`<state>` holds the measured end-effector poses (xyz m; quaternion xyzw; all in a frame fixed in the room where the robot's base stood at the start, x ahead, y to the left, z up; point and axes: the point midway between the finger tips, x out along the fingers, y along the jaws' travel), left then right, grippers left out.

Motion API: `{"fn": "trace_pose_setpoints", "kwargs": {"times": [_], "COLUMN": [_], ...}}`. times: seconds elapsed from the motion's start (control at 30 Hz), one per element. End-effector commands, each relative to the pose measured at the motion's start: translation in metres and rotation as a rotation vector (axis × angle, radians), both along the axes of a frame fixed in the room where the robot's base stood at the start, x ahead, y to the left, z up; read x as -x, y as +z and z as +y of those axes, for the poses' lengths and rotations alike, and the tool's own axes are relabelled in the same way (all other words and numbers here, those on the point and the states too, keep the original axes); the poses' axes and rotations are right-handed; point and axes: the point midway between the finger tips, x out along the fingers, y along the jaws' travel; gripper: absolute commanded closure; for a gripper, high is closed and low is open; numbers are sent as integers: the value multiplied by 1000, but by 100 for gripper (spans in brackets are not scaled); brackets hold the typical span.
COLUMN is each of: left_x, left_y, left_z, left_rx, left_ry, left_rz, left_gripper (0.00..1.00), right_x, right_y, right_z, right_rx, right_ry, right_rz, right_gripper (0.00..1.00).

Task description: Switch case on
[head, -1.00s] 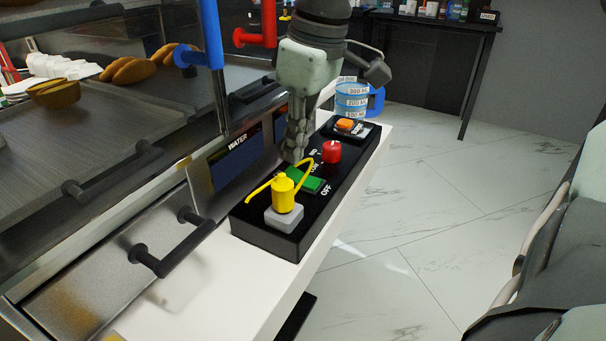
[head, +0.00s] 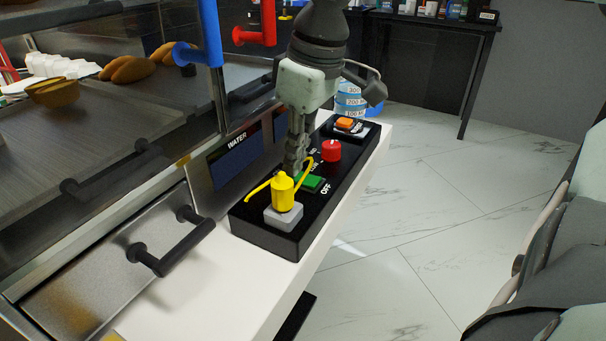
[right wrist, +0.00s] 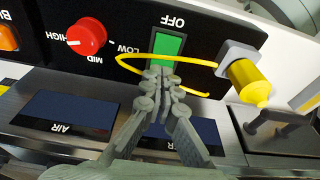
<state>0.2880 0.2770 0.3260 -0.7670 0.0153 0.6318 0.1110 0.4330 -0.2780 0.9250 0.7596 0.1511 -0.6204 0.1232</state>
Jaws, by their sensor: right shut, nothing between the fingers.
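The black control box (head: 263,238) lies on the white ledge in front of the glass display case (head: 120,132). A green rocker switch (head: 314,184) is set in the box, beside the word OFF; it also shows in the right wrist view (right wrist: 169,46). My right gripper (head: 292,168) is shut and empty, pointing down at the far-left edge of the switch. In the right wrist view its fingertips (right wrist: 158,73) overlap the lower end of the switch; I cannot tell whether they touch. They partly hide the switch. My left gripper is not in view.
A yellow plug (head: 283,194) with a looping yellow cord stands close to the fingers. A red knob (head: 331,151) and an orange switch (head: 346,123) are farther along the box. A dark handle (head: 172,249) juts from the case. A blue measuring jug (head: 352,102) stands behind.

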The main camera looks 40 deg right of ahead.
Motion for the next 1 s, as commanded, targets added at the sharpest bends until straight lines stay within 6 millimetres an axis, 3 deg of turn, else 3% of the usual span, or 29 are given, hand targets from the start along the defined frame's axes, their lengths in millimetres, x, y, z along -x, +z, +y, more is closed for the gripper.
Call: {"fn": "trace_pose_setpoints", "kwargs": {"times": [0.27, 0.6, 0.87, 1.0], "left_x": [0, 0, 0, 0], "left_y": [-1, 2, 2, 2], "left_z": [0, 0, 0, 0], "left_rx": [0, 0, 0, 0], "left_ry": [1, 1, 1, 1], "left_rz": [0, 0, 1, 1], "left_gripper": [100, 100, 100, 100], "right_x": [0, -1, 1, 3], "right_y": [-2, 29, 39, 56], "right_z": [0, 0, 0, -2], "right_rx": [1, 1, 1, 1], "right_ry": [0, 0, 0, -2], "right_rz": [1, -2, 0, -4], "right_gripper": [100, 100, 100, 100]}}
